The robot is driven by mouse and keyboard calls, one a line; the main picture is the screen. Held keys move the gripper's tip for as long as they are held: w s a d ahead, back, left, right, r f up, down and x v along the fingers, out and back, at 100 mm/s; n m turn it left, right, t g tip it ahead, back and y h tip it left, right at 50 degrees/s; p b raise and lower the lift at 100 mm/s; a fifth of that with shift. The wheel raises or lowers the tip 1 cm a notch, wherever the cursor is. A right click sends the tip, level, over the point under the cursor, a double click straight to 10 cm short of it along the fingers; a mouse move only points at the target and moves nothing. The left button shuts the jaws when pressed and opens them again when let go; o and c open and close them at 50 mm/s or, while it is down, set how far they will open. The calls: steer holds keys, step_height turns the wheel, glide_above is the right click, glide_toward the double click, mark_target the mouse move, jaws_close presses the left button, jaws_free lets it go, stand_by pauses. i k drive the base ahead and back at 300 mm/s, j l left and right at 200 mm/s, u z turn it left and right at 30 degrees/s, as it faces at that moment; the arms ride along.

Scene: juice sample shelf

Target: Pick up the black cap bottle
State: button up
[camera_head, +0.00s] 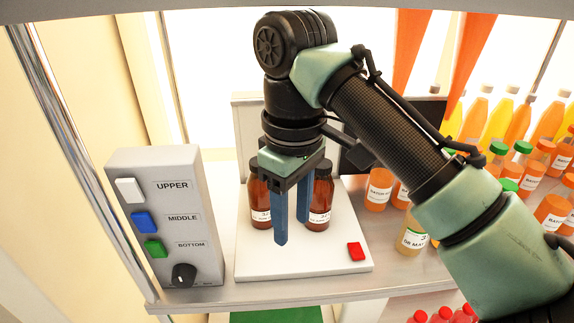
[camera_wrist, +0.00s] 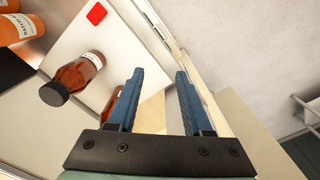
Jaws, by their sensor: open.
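Two brown glass bottles with white labels stand upright on a white platform (camera_head: 300,259). In the wrist view one brown bottle (camera_wrist: 84,70) shows a black cap at left, clear of my fingers. A second brown bottle (camera_wrist: 112,104) is mostly hidden behind the left finger, and its cap is not visible there. My gripper (camera_head: 291,231) points down in front of the bottles, fingers apart. In the wrist view the gap between its fingertips (camera_wrist: 160,73) is empty.
A grey control box (camera_head: 177,218) with several buttons and a knob stands left of the platform. Several orange juice bottles (camera_head: 380,188) crowd the right side. Red-capped bottles (camera_head: 440,315) sit on a lower shelf.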

mark_target(259, 203)
steer(key=i+l+u, duration=0.35)
steer(key=l, duration=0.3)
steer(key=i+l+u, duration=0.15)
steer(key=l, duration=0.2)
steer(key=i+l+u, duration=0.15)
steer(key=u, duration=0.3)
